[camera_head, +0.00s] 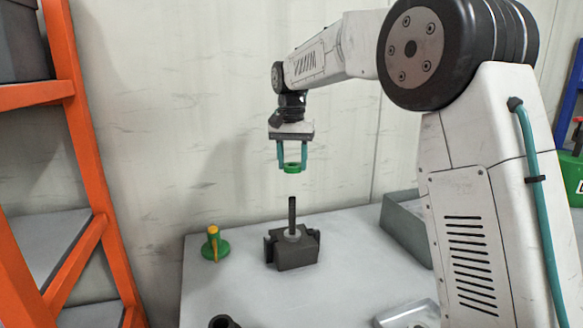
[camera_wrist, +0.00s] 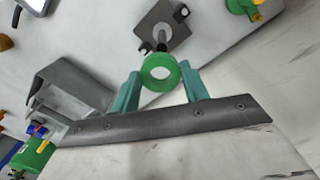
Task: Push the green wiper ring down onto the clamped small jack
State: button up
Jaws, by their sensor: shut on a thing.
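The green wiper ring (camera_head: 292,168) is held between the teal fingers of my gripper (camera_head: 292,163), high above the table. In the wrist view the ring (camera_wrist: 147,71) is gripped on its sides by the fingertips (camera_wrist: 160,76), its hole open to view. The small jack (camera_head: 292,234) stands below with its dark screw upright, held in a dark clamp block (camera_head: 297,255). The ring is apart from the screw top, with a clear gap. In the wrist view the clamp (camera_wrist: 165,25) and screw lie just beyond the ring, and the ring hides part of the screw.
A green piece with a yellow part (camera_head: 214,245) stands left of the clamp on the table (camera_head: 225,285). A grey bin (camera_head: 405,228) is at the right, a metal tray (camera_head: 410,315) at the front right, and a dark cylindrical part (camera_head: 223,322) at the front edge. An orange rack (camera_head: 85,150) stands left.

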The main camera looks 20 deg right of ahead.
jog(key=shift+f, duration=0.15)
send_over(292, 198)
jog(key=shift+w+f, duration=0.1)
jog(key=shift+f, duration=2.7)
jog(key=shift+f, duration=5.45)
jog(key=o, duration=1)
jog(key=shift+o, duration=0.2)
jog(key=shift+r, duration=3.85)
